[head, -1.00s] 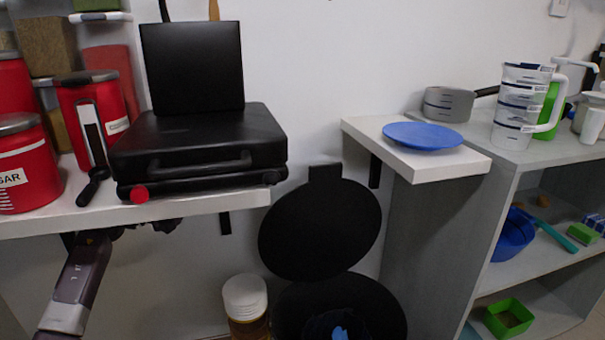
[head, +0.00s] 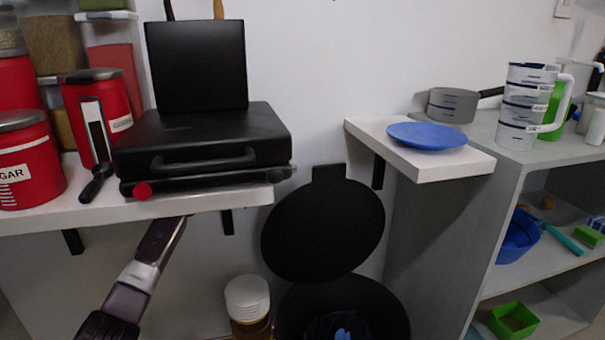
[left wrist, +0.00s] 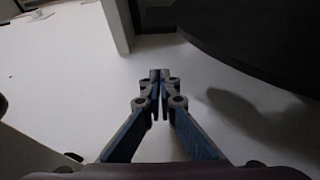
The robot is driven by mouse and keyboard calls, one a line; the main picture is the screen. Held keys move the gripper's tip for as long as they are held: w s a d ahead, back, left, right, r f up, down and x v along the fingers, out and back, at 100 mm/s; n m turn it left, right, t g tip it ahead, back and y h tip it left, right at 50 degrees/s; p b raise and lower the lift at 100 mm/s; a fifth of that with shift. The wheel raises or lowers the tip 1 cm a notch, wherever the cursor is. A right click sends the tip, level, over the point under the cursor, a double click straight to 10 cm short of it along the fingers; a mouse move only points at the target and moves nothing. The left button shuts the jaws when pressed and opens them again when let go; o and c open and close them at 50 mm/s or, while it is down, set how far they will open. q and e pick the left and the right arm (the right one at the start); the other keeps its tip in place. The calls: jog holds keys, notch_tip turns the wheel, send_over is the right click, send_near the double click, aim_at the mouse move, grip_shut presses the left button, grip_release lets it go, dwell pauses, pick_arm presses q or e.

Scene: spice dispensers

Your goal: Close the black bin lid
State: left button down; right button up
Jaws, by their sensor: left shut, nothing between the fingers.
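The black bin lid (head: 322,232) is a round black disc standing raised and tilted near the wall, with a tab on top. The black bin (head: 392,315) is below it, its round opening cut off by the bottom edge; something dark and blue (head: 343,333) shows inside. My left gripper (left wrist: 157,76) is shut and empty in the left wrist view. A black curved edge (left wrist: 255,50), likely the lid, lies right of the fingertips, apart from them. In the head view my left arm shows below the shelf, but its fingertips cannot be made out. My right gripper is out of view.
A white shelf (head: 215,203) holding a black grill (head: 205,140) and red canisters (head: 35,165) overhangs my left arm. A white-lidded jar (head: 248,298) stands left of the bin. A grey shelf unit (head: 435,235) stands to the right, near a blue plate (head: 427,136).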

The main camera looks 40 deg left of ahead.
pick_arm(q)
jog(key=shift+w+d, duration=0.25)
jog(key=shift+d, duration=0.9)
jog(key=shift+w+d, duration=0.2)
jog(key=shift+d, duration=0.9)
jog(key=shift+d+f, duration=0.1)
